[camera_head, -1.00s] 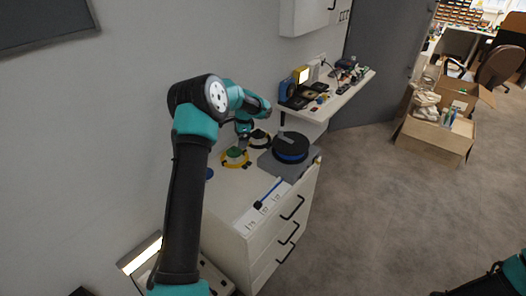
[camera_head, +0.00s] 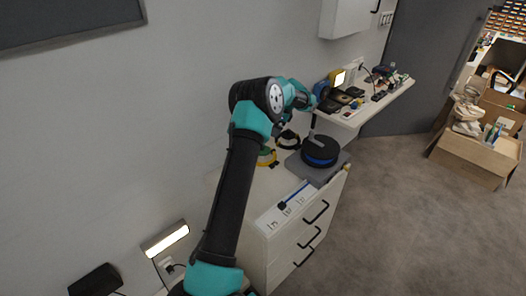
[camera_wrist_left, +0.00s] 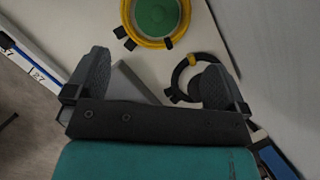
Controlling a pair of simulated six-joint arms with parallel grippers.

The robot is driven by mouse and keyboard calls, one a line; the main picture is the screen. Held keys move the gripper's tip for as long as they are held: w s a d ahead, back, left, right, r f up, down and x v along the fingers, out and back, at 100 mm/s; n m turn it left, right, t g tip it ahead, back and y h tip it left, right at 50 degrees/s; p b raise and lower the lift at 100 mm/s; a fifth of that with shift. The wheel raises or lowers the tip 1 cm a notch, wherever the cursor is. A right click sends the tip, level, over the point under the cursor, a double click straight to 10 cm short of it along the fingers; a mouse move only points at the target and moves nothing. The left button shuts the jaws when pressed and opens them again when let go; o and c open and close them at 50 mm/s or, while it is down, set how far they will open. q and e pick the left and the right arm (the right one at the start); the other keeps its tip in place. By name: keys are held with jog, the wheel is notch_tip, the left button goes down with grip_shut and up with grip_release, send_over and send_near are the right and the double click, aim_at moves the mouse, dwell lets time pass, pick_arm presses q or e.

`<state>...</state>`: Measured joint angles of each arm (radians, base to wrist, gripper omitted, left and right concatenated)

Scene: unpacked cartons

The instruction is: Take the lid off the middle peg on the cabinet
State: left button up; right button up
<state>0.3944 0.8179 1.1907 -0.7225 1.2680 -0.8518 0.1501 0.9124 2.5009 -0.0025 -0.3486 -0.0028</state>
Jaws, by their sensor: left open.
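On the white cabinet (camera_head: 262,212) in the head view, a yellow ring with a green centre (camera_head: 266,158) lies left of a black ring (camera_head: 290,144). Right of them a black disc with a blue band (camera_head: 320,153) sits on a grey base (camera_head: 328,175). I cannot tell which piece is the lid or the middle peg. In the left wrist view the yellow ring (camera_wrist_left: 172,41) is beyond my open, empty left gripper (camera_wrist_left: 158,68). The black ring (camera_wrist_left: 177,80) lies by the right finger, partly hidden. The fingers appear above the cabinet top. My right gripper is out of view.
A blue rod with a black end (camera_head: 294,195) lies near the labels at the cabinet's front. A cluttered wall shelf (camera_head: 350,116) is behind right. A lit lamp (camera_head: 166,239) is low left. The floor (camera_head: 400,220) right of the cabinet is clear.

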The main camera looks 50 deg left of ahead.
pick_arm(q)
jog(key=x, duration=0.9)
jog(key=shift+w, duration=0.1)
jog(key=shift+d+x, duration=0.15)
jog(key=shift+x, duration=1.15)
jog(key=shift+d+x, duration=0.15)
jog(key=shift+x, duration=1.15)
jog(key=shift+f, duration=0.1)
jog(key=c, duration=0.8)
